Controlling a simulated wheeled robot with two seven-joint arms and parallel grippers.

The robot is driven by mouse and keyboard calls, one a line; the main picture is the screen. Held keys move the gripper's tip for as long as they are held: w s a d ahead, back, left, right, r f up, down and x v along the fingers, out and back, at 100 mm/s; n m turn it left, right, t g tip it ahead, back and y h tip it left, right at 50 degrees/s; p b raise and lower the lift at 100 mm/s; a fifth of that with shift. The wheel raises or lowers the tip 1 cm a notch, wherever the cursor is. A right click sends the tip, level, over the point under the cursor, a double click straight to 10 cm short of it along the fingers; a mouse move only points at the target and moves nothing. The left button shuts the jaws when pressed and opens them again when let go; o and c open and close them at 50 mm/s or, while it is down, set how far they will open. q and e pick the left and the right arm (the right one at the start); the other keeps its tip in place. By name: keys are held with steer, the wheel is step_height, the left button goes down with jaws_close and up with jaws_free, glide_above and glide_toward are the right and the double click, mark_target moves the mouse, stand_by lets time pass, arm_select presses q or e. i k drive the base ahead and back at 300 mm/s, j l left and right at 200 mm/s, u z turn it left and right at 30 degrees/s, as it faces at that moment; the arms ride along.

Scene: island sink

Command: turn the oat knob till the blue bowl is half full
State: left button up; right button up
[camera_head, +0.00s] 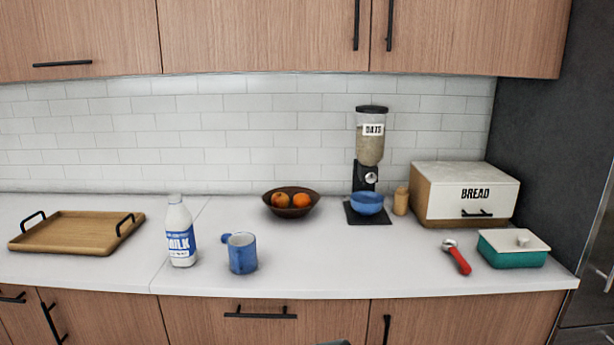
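The oat dispenser (370,145) stands at the back of the counter, a clear container labelled "OATS" with a black lid and black stand. Its silver oat knob (371,179) faces front, below the container. The blue bowl (367,203) sits upright on the dispenser's black base, under the outlet. What is inside the bowl is too small to tell. Neither my left nor my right gripper is in view; a small grey shape at the bottom edge cannot be made out.
A wooden tray (30,243), milk bottle (180,232) and blue mug (242,254) stand left. A fruit bowl (291,212) is left of the dispenser. A small wooden shaker (401,201), bread box (466,195), red-handled tool (457,257) and teal dish (513,250) are right. Counter (345,265) before the dispenser is clear.

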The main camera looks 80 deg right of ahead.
mark_target(370, 178)
steer(key=z, duration=3.15)
